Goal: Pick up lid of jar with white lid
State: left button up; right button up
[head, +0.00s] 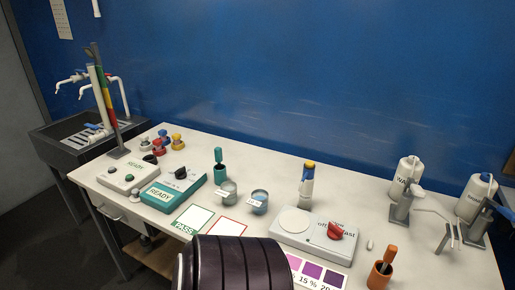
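I cannot clearly pick out a jar with a white lid in the head view. Two small glass vessels with white labels stand mid-bench, one grey (229,188) and one with blue contents (259,203); I see no lid on either. Neither of my grippers is in view. A dark ribbed cylinder at the bottom centre covers part of the bench's front edge.
A dark sink (75,143) is at left.

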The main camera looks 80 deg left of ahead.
aim_at(134, 198)
jog(key=u, duration=3.5)
jog(key=z, duration=3)
jog(key=u, duration=0.35)
jog(key=k+j+u, duration=0.1)
jog(key=j+u, duration=1.15)
